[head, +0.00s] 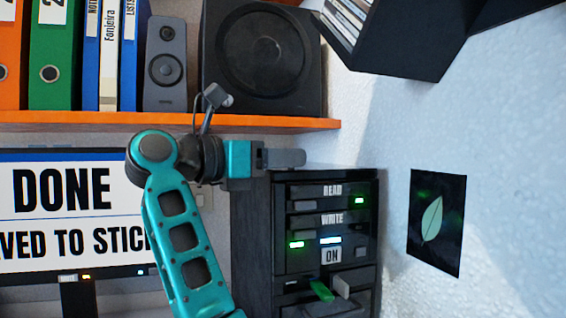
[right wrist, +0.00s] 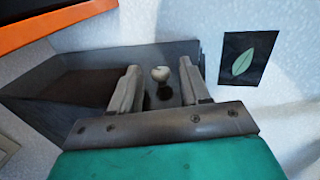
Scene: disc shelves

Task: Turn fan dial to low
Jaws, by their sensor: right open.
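A small pale knob (right wrist: 160,74), which looks like the fan dial, stands on top of the black tower case (right wrist: 181,50). Its setting cannot be read. The tower case also shows in the head view (head: 252,240); the knob is not visible there. My right gripper (head: 290,158) is just above the top of the case, pointing right. In the right wrist view my right gripper (right wrist: 159,70) is open, with one finger on each side of the knob and gaps between. The knob appears slightly beyond the fingertips; contact cannot be seen. My left gripper is not in view.
An orange shelf (head: 180,121) with binders and a black speaker (head: 262,58) runs above my right arm. A monitor (head: 70,215) stands behind it at left. A dark wall unit (head: 395,35) hangs at upper right. A leaf poster (head: 437,222) is on the white wall.

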